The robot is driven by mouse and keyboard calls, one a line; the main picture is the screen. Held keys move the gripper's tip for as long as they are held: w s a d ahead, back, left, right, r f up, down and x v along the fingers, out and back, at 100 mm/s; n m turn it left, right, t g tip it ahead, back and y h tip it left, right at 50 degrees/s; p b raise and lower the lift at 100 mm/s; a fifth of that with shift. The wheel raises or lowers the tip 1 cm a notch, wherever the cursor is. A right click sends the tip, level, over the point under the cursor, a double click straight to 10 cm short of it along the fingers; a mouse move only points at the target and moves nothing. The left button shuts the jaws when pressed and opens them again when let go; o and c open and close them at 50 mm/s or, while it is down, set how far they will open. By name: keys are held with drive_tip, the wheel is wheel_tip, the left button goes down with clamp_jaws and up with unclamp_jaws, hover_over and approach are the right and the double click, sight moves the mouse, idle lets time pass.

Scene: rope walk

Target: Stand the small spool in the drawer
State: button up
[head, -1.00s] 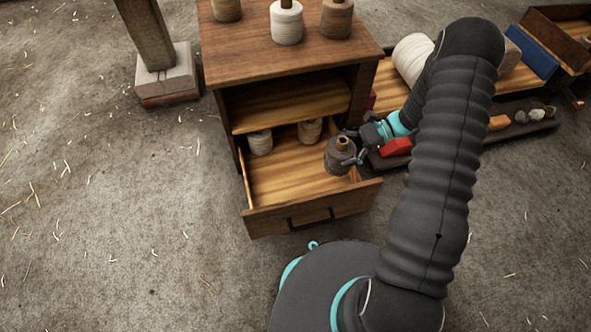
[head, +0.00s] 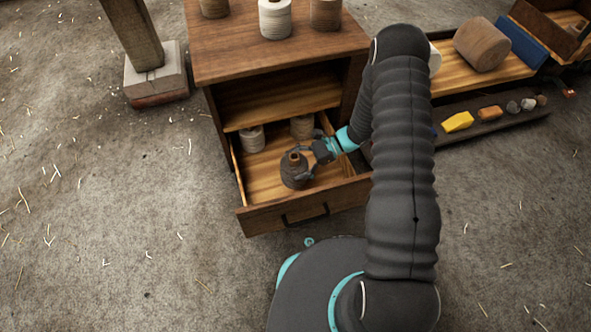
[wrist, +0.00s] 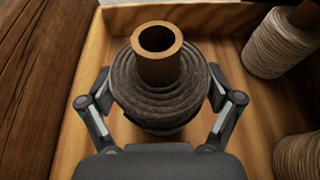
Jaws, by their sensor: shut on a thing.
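The small spool (head: 294,172) is wound with dark grey-brown cord on a tan tube. It is upright, inside the open drawer (head: 306,212), near the drawer's front and middle. In the wrist view the small spool (wrist: 158,75) sits between the two fingers of my gripper (wrist: 160,115), which close on its sides. In the head view my gripper (head: 308,165) reaches in from the right and is shut on the spool. I cannot tell whether the spool's base touches the drawer floor (wrist: 95,120).
Two paler spools stand at the drawer's back, one left (head: 251,139) and one right (head: 302,127). The cabinet top (head: 270,55) overhangs behind, with several spools on it. A low shelf (head: 480,70) with rolls and small items is at right. Drawer floor left of the spool is free.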

drive_tip(key=shift+f, duration=1.4)
drive_tip(key=shift+f, duration=0.1)
drive_tip(key=shift+f+b, duration=0.1)
drive_tip(key=shift+b, duration=0.2)
drive_tip(key=o, duration=1.1)
